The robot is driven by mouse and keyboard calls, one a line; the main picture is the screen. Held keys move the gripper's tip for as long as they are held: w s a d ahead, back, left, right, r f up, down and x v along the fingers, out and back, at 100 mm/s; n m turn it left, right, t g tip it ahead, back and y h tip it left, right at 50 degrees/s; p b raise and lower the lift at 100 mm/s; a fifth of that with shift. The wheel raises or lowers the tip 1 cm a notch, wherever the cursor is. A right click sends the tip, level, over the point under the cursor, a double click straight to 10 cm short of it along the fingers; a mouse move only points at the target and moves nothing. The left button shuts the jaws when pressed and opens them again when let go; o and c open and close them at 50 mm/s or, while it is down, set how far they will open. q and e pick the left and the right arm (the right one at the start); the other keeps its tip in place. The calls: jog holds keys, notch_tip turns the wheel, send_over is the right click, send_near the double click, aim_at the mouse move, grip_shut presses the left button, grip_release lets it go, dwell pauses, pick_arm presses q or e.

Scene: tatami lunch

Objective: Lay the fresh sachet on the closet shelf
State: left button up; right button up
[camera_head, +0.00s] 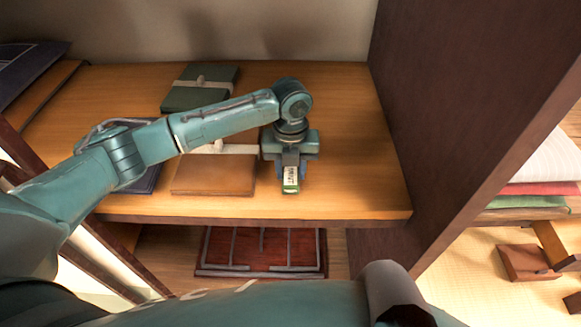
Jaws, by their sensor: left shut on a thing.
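My left arm reaches in from the left over the wooden closet shelf (345,180). My left gripper (290,172) points down over the shelf's right half, near its front. It is shut on a small green and white sachet (291,180) with dark lettering, which sticks out below the jaws. I cannot tell whether the sachet touches the shelf board. My right gripper is not in view.
A brown folded packet (213,178) lies just left of the gripper, a green one (200,86) behind. A dark side panel (460,100) bounds the shelf on the right. A red-brown framed panel (262,250) lies below. The shelf right of the gripper is bare.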

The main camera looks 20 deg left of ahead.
aim_at(291, 170)
pick_arm(q)
jog(key=o, duration=1)
jog(key=shift+f, duration=0.1)
jog(key=shift+c, duration=0.2)
notch_tip(291, 170, up, 12)
jog(key=shift+r, duration=0.2)
